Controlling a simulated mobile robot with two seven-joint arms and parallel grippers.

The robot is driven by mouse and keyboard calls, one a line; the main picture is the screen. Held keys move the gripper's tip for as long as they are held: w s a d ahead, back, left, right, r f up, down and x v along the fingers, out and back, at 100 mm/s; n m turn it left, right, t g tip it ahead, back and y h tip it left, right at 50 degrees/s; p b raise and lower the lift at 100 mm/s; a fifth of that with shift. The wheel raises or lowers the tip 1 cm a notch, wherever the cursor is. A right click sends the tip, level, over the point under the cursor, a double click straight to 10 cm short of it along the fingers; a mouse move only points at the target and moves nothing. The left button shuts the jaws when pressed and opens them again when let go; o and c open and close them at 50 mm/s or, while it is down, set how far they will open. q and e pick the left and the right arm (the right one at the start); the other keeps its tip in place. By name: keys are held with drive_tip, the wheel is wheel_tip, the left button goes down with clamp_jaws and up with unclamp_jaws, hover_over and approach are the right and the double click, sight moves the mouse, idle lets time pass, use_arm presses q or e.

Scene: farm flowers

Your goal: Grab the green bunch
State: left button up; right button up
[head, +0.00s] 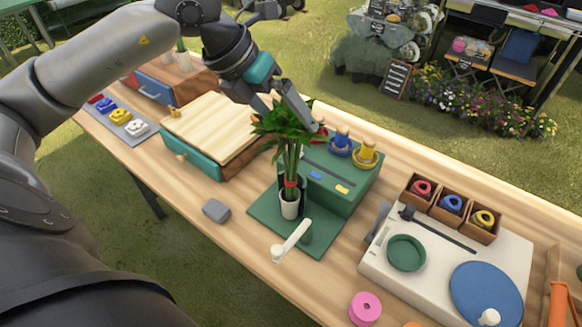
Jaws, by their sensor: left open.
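The green bunch (290,157) stands upright, its leafy top above long green stems with a red band low on them. Its foot is in a small white cup (289,207) on the green mat (262,222). My left gripper (285,106) points down at the leafy top from behind and above. It is open, and the leaves hide part of its fingertips. I cannot tell whether the fingers touch the leaves. My right gripper is not in view.
A green box (352,193) with blue and yellow spools stands close to the bunch's right. A wooden-topped box (213,128) is to the left. A white board (450,262) holds the right side.

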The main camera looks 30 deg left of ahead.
use_arm(q)
hover_over(291, 171)
drive_tip(key=w, duration=0.2)
drive_tip(key=shift+w+d+f, duration=0.1)
drive_tip(key=shift+w+f, duration=0.05)
drive_tip(key=shift+f, duration=2.65)
clamp_jaws()
